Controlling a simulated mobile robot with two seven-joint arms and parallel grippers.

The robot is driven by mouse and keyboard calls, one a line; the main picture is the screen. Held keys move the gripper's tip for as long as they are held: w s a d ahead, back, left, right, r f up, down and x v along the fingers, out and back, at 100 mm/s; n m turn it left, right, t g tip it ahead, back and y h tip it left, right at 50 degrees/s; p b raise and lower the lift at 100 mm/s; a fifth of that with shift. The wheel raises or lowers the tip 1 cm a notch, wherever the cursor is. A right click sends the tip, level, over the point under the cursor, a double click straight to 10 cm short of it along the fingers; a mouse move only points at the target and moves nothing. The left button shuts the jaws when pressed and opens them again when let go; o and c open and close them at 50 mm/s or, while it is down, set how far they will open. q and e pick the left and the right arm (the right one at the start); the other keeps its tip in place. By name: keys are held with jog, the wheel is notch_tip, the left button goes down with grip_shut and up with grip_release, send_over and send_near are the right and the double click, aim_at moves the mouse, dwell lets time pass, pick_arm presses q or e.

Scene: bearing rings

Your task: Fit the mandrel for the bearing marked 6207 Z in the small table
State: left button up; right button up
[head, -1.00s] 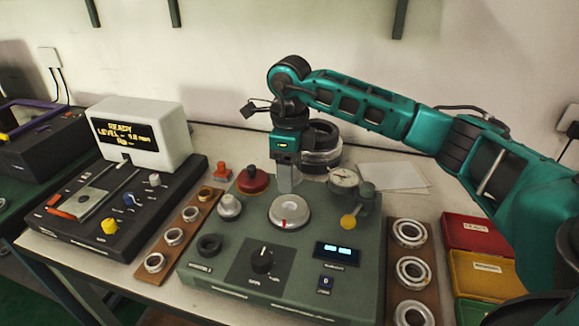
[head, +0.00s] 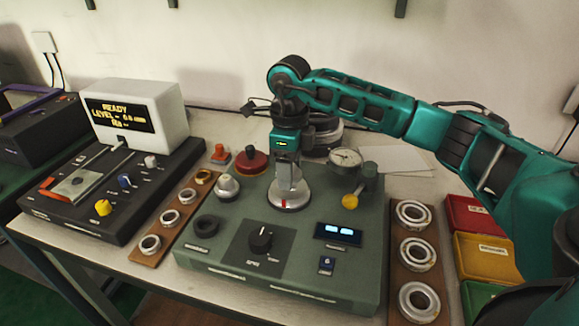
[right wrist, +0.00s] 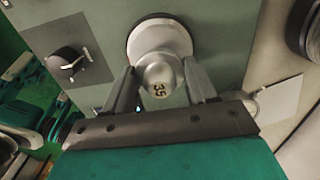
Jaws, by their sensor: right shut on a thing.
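My right gripper (head: 288,184) is shut on a pale metal mandrel, whose rounded end reads "35" in the right wrist view (right wrist: 160,80). It holds the mandrel upright over the small round table (head: 289,204), a silver disc with a red mark on the green machine. The disc also shows behind the mandrel in the right wrist view (right wrist: 134,44). I cannot tell whether the mandrel is touching or seated in the disc. Three bearings (head: 417,254) lie on a wooden board at the right; their markings are too small to read. My left gripper is not in view.
A dial gauge (head: 346,158) stands just right of the gripper. A board of smaller rings (head: 170,216), a display unit (head: 136,118) and coloured bins (head: 485,258) flank the machine.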

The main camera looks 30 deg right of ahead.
jog(key=shift+f, duration=0.45)
dwell(0.9)
jog(key=shift+f+b, duration=0.6)
jog(key=shift+b, duration=0.1)
jog(key=shift+f, duration=0.15)
jog(key=o, duration=1)
jog(key=shift+s, duration=0.1)
jog(key=o, duration=0.3)
jog(key=shift+f, duration=0.15)
jog(key=shift+o, duration=0.5)
jog(key=shift+s+a, duration=0.1)
